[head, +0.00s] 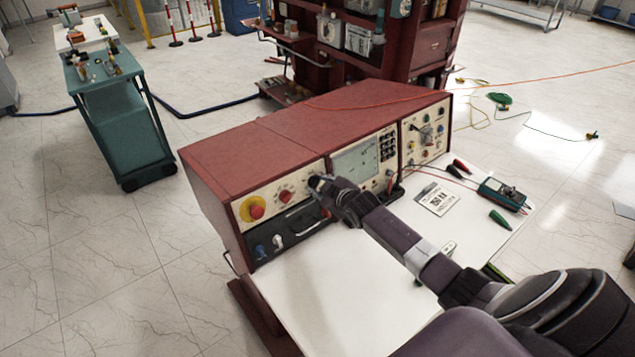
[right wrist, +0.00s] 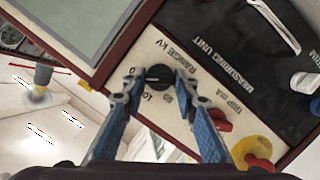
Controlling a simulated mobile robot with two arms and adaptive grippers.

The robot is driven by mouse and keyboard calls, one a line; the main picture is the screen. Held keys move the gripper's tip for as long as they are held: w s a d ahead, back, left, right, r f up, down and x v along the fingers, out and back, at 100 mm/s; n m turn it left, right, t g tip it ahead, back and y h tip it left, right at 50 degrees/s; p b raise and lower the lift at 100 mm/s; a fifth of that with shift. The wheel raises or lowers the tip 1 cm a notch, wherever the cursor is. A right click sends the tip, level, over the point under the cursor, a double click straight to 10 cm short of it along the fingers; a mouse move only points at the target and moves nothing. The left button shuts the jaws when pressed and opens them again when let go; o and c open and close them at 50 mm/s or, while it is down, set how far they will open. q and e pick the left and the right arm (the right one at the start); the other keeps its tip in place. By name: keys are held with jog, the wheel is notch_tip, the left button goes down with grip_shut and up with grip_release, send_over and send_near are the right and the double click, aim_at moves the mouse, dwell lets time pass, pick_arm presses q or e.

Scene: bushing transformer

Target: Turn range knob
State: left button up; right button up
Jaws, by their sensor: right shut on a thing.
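The range knob (right wrist: 160,76) is a black round knob on the cream panel, next to the printed words "RANGE KV", in the right wrist view. A pale mark on it points to the left in that picture. My right gripper (right wrist: 157,81) has one blue finger on each side of the knob and is shut on it. In the head view my right gripper (head: 322,186) is at the front panel of the red test console (head: 300,125) and hides the knob. My left gripper is not in view.
A yellow and red emergency button (head: 255,209) and a red knob (head: 286,196) sit left of my gripper. A screen (head: 357,160) is just right. The white desktop (head: 330,300) holds a green-blue meter (head: 502,194), a paper card (head: 434,198) and probes.

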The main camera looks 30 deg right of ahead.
jog(key=shift+m+y, duration=0.3)
jog(key=shift+m, duration=0.2)
jog(key=o, duration=1.2)
jog(key=shift+c, duration=0.2)
jog(key=v, duration=1.2)
jog(key=shift+r, duration=0.1)
